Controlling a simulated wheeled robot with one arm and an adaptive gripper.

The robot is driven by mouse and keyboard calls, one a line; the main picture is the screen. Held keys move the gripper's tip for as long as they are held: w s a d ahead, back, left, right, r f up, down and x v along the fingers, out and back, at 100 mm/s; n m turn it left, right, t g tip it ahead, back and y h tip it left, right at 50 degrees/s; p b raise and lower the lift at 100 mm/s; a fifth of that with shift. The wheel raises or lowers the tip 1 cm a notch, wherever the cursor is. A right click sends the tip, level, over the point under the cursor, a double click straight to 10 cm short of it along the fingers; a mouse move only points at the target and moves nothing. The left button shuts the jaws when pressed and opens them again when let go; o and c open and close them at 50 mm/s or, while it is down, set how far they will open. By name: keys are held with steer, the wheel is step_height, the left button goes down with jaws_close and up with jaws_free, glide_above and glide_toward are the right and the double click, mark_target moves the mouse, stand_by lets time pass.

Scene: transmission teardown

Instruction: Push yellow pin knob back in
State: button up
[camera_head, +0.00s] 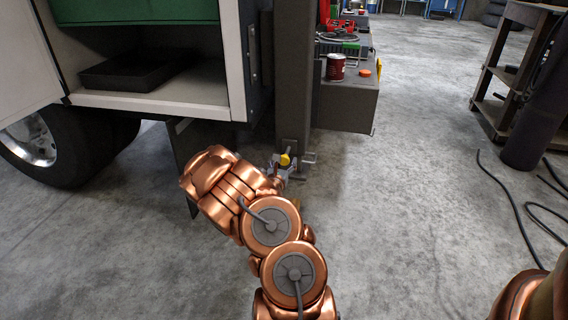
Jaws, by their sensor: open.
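The yellow pin knob (285,160) shows low on the dark upright post (294,100), near its foot. My gripper (284,165) is at the knob, at the end of my copper-coloured arm. Its grey fingers are open around or just beside the knob; at this size I cannot tell whether they touch it. My wrist hides part of the area below the knob. How far the knob stands out from its mount is too small to tell.
A truck body with an open compartment holding a black tray (138,72) stands at left, above a wheel (45,145). A grey box (345,98) with a red can (336,67) adjoins the post. Cables (520,215) lie at right near a dark cylinder (540,120). The middle floor is clear.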

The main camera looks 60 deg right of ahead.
steer(key=shift+w+d, duration=0.15)
steer(key=shift+d, duration=0.2)
jaws_close()
stand_by(0.5)
